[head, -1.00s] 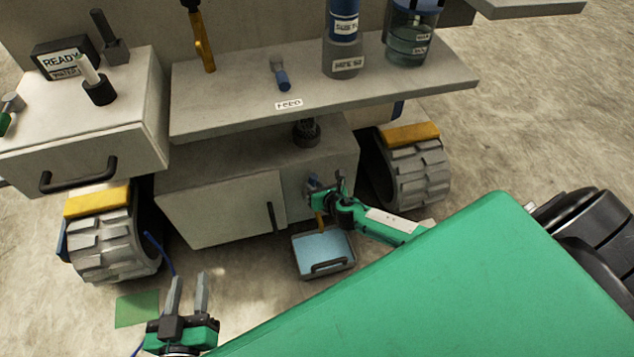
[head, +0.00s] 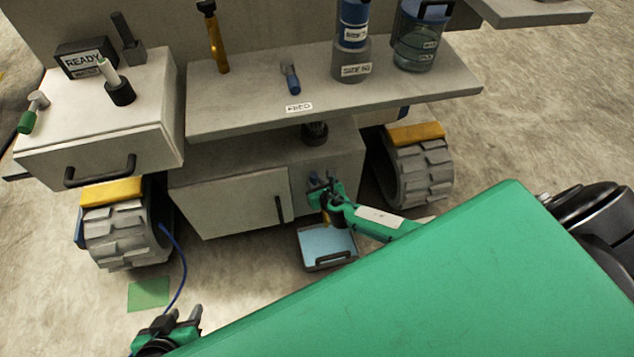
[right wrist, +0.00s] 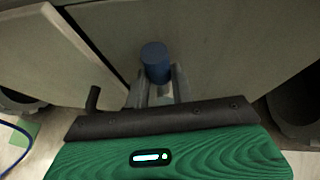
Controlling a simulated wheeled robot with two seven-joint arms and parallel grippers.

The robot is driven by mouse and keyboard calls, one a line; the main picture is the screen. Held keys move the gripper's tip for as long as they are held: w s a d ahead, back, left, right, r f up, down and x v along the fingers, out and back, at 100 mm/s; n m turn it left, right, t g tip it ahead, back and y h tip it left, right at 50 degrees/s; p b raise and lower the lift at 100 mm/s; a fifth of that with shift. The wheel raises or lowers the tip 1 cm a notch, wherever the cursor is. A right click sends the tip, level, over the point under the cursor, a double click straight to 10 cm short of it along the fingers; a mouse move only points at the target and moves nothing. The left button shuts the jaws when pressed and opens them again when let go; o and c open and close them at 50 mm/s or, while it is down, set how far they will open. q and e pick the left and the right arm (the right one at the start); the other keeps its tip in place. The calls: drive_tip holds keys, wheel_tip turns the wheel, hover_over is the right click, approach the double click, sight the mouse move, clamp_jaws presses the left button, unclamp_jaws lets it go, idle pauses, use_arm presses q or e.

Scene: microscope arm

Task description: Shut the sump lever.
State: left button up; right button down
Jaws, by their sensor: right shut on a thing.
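A short blue handle (right wrist: 156,62), which I take to be the sump lever, sticks out of the lower cabinet front. In the right wrist view it stands between the fingertips of my right gripper (right wrist: 160,84), which is shut on it. In the head view my right gripper (head: 322,184) is at the right part of the cabinet front, and mostly hides the lever. A yellowish piece (head: 326,216) shows just below it. My left gripper (head: 184,316) is low at the left, fingers apart and empty, away from the cabinet.
A tray with light blue inside (head: 327,242) sits on the floor below the right gripper. A cabinet door with a dark handle (head: 279,208) is left of it. The FEED shelf (head: 420,90) overhangs above. Tracked wheels (head: 418,172) stand at both sides. A blue hose (head: 182,262) hangs near the left gripper.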

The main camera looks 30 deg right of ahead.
use_arm(q)
drive_tip(key=shift+a, duration=0.1)
use_arm(e)
drive_tip(key=shift+a, duration=0.1)
drive_tip(key=c, duration=1.2)
unclamp_jaws()
use_arm(q)
drive_tip(key=s+a+f+g+y+p, duration=0.1)
drive_tip(key=s+a+g+y+p, duration=0.1)
drive_tip(key=s+a+g+p, duration=0.1)
drive_tip(key=shift+s+a+n+g+p, duration=0.35)
drive_tip(key=shift+a+g+p, duration=0.25)
drive_tip(key=shift+a, duration=0.6)
use_arm(e)
drive_tip(key=shift+v, duration=6.9)
